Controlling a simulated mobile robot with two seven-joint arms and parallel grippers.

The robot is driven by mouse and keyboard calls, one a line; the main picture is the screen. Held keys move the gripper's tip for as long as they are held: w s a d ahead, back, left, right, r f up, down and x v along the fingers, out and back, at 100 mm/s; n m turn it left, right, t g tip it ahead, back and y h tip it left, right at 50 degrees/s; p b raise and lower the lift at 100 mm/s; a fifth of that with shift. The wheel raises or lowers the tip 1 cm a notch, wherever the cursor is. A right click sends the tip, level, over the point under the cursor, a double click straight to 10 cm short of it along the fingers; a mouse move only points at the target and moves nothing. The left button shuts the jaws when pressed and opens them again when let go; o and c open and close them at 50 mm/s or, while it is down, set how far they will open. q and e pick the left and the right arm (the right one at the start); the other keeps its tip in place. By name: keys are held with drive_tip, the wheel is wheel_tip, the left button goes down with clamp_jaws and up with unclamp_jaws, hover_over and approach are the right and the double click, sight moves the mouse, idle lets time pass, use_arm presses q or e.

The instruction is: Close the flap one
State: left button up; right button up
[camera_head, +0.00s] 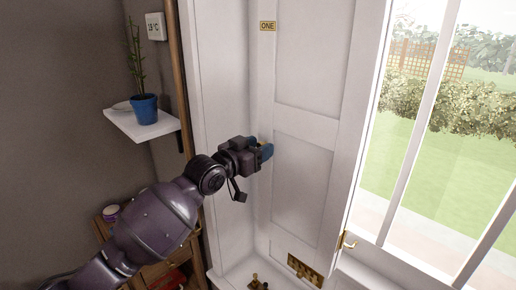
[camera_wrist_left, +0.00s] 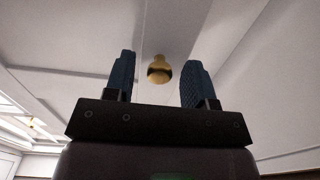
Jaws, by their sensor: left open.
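Flap one is a tall white panelled flap (camera_head: 303,120), with a small brass plate (camera_head: 267,26) reading ONE near its top. It stands beside the bright window in the head view. My left gripper (camera_head: 264,151) is at its left part, at mid height. In the left wrist view my left gripper (camera_wrist_left: 158,80) has its two blue fingers apart, with a round brass knob (camera_wrist_left: 158,70) showing between them. The fingers do not visibly press on the knob, and the exact gap is unclear. The knob is mostly hidden by the gripper in the head view. My right gripper is not seen.
A white shelf (camera_head: 128,124) with a potted plant (camera_head: 144,107) is on the wall at left. A wooden cabinet (camera_head: 160,268) stands below. Small brass pieces (camera_head: 257,283) are at the bottom.

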use_arm(q)
clamp_jaws()
idle(0.3)
